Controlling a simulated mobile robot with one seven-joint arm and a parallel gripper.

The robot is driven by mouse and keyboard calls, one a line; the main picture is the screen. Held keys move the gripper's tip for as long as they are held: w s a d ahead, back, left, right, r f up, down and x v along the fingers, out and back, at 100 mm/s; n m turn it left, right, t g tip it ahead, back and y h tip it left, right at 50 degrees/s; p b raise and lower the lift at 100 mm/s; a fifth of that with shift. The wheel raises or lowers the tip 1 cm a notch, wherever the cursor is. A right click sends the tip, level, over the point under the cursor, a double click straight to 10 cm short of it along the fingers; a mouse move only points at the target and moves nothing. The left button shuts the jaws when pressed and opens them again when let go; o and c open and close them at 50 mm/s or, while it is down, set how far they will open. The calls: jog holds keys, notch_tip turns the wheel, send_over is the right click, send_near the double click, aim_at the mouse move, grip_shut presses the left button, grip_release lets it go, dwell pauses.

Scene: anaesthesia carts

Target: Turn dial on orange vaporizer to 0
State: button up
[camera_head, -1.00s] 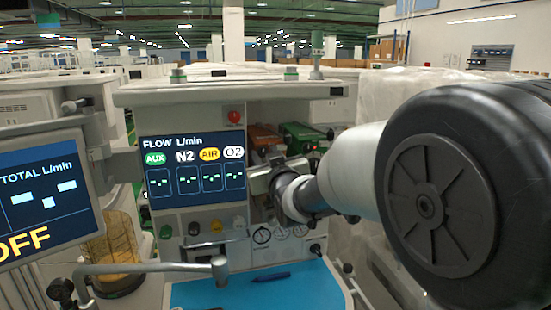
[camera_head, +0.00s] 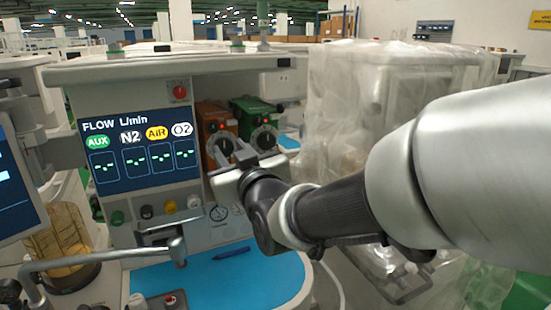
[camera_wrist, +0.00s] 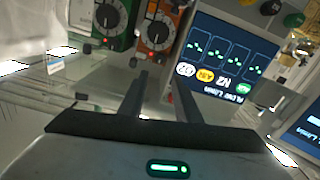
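I cannot tell whether a fingertip touches the dial. The dial's number is too small to read.
A green vaporizer (camera_head: 251,108) with a similar dial stands close at the right of the orange one. The flow screen (camera_head: 133,150) is at the left. A blue work surface (camera_head: 215,280) with a pen lies below. A plastic-wrapped unit (camera_head: 345,110) stands at the right.

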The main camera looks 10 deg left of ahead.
jog(key=shift+v, duration=1.8)
jog(key=shift+d, duration=0.1)
jog(key=s+d+f+m+g+h, duration=0.2)
jog(key=d+f+h, duration=0.1)
jog(key=d, duration=0.5)
jog(key=s+d+f+m+g+h, duration=0.1)
jog(key=d+f+m+g+h, duration=0.15)
jog(key=d, duration=0.55)
jog(key=s+d+f+m+g+h, duration=0.2)
jog(key=s+d+f, duration=0.1)
jog(key=s+d, duration=0.4)
jog(key=s+d+f+m+g+h, duration=0.1)
jog(key=s+d+f+g+h, duration=0.15)
jog(key=s+d, duration=0.4)
notch_tip(320, 180, up, 13)
jog(key=s+a+p, duration=0.1)
jog(key=s+p, duration=0.1)
jog(key=p, duration=1.2)
jog(key=shift+s+a+g+y, duration=0.15)
jog(key=shift+s+g+y, duration=0.15)
jog(key=shift+g+y, duration=0.1)
jog(key=shift+m, duration=0.25)
